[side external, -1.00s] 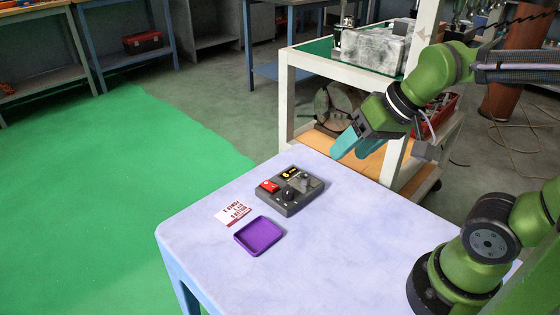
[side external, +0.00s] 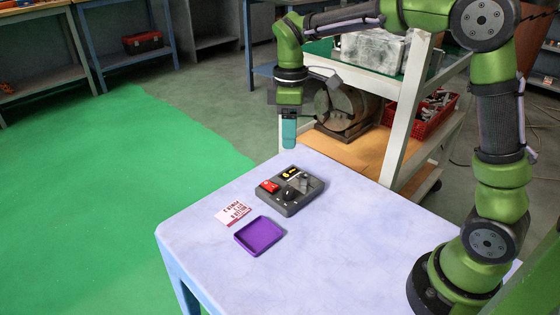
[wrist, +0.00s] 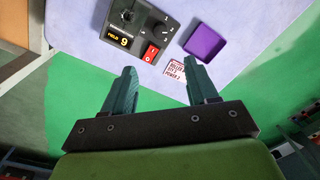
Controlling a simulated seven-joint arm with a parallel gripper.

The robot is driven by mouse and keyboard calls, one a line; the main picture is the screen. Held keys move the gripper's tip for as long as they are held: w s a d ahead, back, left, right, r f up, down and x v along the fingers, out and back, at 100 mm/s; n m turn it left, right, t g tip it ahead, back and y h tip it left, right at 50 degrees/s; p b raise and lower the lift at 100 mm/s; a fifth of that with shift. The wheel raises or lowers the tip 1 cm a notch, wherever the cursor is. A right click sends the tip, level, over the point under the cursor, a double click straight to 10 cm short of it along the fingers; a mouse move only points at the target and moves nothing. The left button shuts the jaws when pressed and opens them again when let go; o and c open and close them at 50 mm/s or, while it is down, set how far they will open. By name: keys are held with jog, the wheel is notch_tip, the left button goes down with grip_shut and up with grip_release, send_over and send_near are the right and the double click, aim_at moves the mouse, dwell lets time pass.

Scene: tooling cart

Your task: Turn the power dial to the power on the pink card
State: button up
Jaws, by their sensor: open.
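A dark grey control box (side external: 300,200) lies on the table with a black knob (side external: 288,193), a second smaller knob (side external: 305,178), a red switch (side external: 269,186) and a yellow-lit display (side external: 288,173). In the wrist view the black knob (wrist: 160,31) has tick marks around it, and the display (wrist: 118,41) seems to show a 9. My gripper (side external: 289,148) is open and empty, above and behind the box, fingers pointing down.
A purple tray (side external: 258,235) lies on the table in front of the box, close to the card. The pale table (side external: 345,240) is clear to the right.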

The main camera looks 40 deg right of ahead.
aim_at(288, 190)
jog(key=f, duration=1.6)
jog(key=shift+s+a, duration=0.25)
jog(key=shift+r, duration=0.1)
jog(key=c, duration=1.1)
